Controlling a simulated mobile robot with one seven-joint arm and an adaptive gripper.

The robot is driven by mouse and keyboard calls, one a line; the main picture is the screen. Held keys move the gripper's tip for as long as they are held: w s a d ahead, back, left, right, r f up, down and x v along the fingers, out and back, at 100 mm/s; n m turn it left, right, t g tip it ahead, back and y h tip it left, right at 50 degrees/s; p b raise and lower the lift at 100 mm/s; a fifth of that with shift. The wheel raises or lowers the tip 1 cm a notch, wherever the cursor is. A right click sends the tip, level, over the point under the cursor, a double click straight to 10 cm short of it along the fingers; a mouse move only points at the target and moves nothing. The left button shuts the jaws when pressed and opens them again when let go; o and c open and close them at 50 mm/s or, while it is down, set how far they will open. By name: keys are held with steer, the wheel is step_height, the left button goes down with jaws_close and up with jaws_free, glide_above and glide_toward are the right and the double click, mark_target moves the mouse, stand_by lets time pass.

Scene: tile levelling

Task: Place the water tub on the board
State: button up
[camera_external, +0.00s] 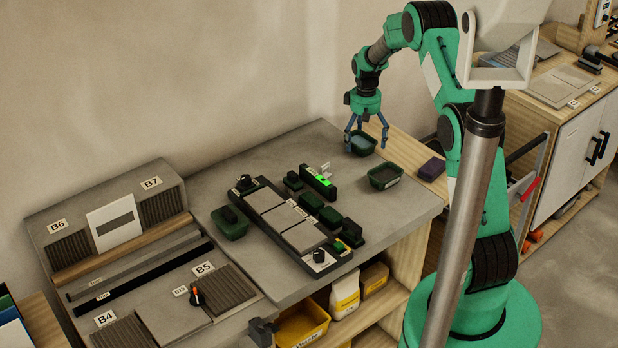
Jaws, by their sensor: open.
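The water tub (362,148), a small dark green tub with a bluish surface inside, stands at the back right of the grey worktop. My gripper (366,137) points down over it. Its blue fingers are open and spread to either side of the tub, and I cannot tell whether they touch it. A pale wooden board (405,150) lies along the right edge of the worktop, behind and right of the tub.
A second green tub (384,177) with dark contents stands close in front. A purple block (432,168) sits on the pale wood. A dark tile frame (268,200) with grey tiles fills the middle, with green blocks (320,208) beside it. A third tub (230,224) stands left.

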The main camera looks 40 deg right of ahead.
mark_target(363, 147)
step_height(363, 147, up, 12)
steer(key=p, duration=0.1)
steer(key=shift+f+p, duration=0.2)
steer(key=shift+p, duration=0.15)
steer(key=shift+a, duration=0.15)
stand_by(0.5)
steer(key=s+a+r+t, duration=0.1)
steer(key=s+a+r, duration=0.8)
steer(key=a+r, duration=0.3)
steer(key=s+a+r+t, duration=0.2)
steer(key=s+a+r, duration=0.65)
steer(key=r, duration=0.55)
steer(key=s+a+t, duration=0.1)
steer(key=s+a, duration=0.3)
steer(key=s, duration=0.4)
steer(key=s+a+r, duration=0.1)
steer(key=s+a, duration=0.3)
steer(key=s, duration=0.5)
steer(key=s+a+t, duration=0.1)
steer(key=s+a, duration=0.3)
steer(key=s, duration=0.4)
steer(key=shift+s+a+r+t, duration=0.2)
steer(key=shift+s+a+t, duration=0.1)
steer(key=shift+s+a, duration=0.05)
